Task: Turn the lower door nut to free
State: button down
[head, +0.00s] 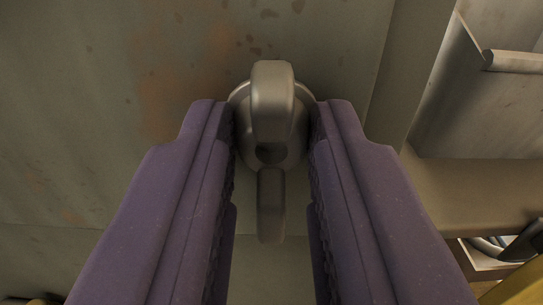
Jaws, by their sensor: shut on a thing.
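The lower door nut (272,110) is a grey metal piece with a round base and an upright wing, seen at the top middle of the head view. A narrower grey metal piece (270,205) extends below its centre. My gripper (272,128) has two purple fingers, one on each side of the nut. The fingertips press against the sides of its round base, so the gripper is shut on it. The far side of the nut is hidden.
The nut sits against a stained grey-green door panel (100,110). A metal bracket or box (480,110) stands at the upper right. A yellow part (520,290) and an opening show at the lower right.

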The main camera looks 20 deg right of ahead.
jog(key=shift+f, duration=0.1)
jog(key=c, duration=0.9)
grip_release()
jog(key=p+v, duration=0.1)
jog(key=v, duration=0.6)
jog(key=shift+s+a, duration=0.15)
jog(key=shift+s, duration=0.25)
